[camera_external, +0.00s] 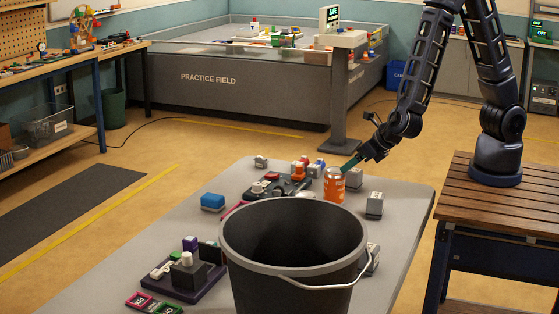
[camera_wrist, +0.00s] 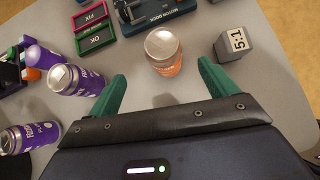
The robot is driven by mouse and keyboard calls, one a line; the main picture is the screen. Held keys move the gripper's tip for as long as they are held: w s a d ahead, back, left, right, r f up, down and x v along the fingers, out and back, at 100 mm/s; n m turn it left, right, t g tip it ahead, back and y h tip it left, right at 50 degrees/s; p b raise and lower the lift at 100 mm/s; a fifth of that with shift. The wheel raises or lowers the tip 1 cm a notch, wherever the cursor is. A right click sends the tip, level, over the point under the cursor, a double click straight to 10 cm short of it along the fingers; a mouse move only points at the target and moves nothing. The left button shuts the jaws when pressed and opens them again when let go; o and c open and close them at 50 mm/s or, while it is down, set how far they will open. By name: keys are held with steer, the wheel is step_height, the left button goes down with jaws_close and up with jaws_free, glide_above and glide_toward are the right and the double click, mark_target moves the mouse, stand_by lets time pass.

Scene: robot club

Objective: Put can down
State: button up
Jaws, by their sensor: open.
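An orange can (camera_external: 334,187) stands upright on the grey table (camera_external: 400,205). In the wrist view the can (camera_wrist: 168,68) shows its silver top and orange side, just beyond the gap between my green fingertips. My gripper (camera_external: 352,163) is at the upper right of the can in the external view, tilted down toward it. In the wrist view my gripper (camera_wrist: 163,82) has its two fingers spread wide, with nothing held between them. The can's lower side is partly hidden from above.
A large black bucket (camera_external: 290,245) stands in the foreground and hides part of the table. A grey 5:1 block (camera_wrist: 235,45) is right of the can. Several purple cans (camera_wrist: 78,80) are at left. FIX and OK blocks (camera_wrist: 92,18) and a motor brick (camera_wrist: 150,10) lie beyond.

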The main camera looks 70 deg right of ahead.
mark_target(335, 178)
steer(key=shift+d+x, duration=0.15)
steer(key=shift+x, duration=2.5)
steer(key=shift+d+x, duration=0.15)
steer(key=shift+x, duration=2.55)
steer(key=shift+s+f, duration=0.15)
steer(key=shift+s, duration=0.05)
steer(key=c, duration=1.4)
steer(key=shift+c, duration=0.2)
step_height(335, 178, up, 20)
